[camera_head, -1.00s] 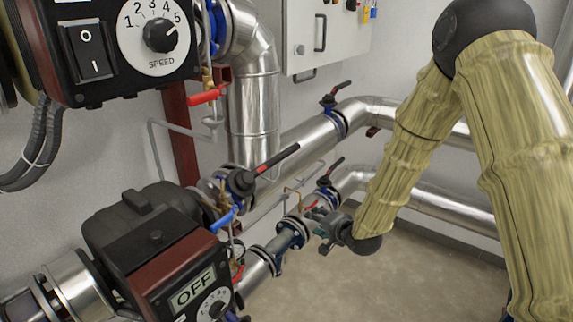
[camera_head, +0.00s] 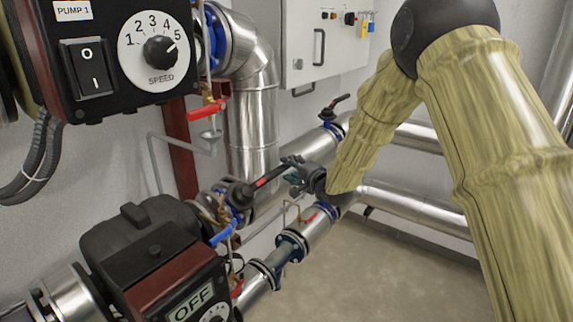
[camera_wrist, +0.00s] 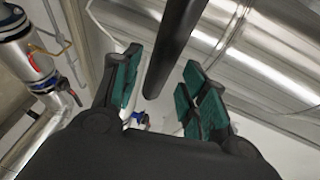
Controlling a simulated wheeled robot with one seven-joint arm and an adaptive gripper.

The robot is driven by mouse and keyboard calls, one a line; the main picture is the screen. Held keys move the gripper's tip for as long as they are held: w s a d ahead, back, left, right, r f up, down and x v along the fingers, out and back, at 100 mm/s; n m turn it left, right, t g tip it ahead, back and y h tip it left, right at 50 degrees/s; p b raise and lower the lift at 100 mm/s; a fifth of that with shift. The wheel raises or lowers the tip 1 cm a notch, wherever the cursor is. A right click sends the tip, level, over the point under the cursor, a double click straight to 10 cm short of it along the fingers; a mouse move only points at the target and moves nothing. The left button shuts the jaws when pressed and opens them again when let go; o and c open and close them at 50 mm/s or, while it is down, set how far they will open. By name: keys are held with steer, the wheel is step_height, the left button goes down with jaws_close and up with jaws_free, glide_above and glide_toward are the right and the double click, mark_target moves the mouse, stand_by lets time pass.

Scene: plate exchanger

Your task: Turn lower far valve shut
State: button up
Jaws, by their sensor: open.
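The lower far valve is hidden behind my gripper and wrist in the head view; only its blue flange (camera_head: 328,209) on the lower pipe shows. My gripper (camera_head: 293,172) is open there, at the tip of the near valve's red-and-black handle (camera_head: 268,178). In the wrist view my gripper (camera_wrist: 160,92) has its two teal-padded fingers spread. A dark bar (camera_wrist: 174,50), seemingly a valve handle, comes from the top edge to between them, with room on both sides. I cannot tell which valve it belongs to or how far away it is.
The upper far valve (camera_head: 329,113) stands on the pipe above. A pump with an OFF display (camera_head: 192,306) and the PUMP 1 box (camera_head: 120,50) fill the left side. Steel pipes (camera_head: 412,204) run behind my arm. The floor (camera_head: 370,275) is clear at bottom right.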

mark_target(288, 167)
steer(key=shift+p+x, duration=0.3)
steer(key=shift+x, duration=1.55)
jaws_close()
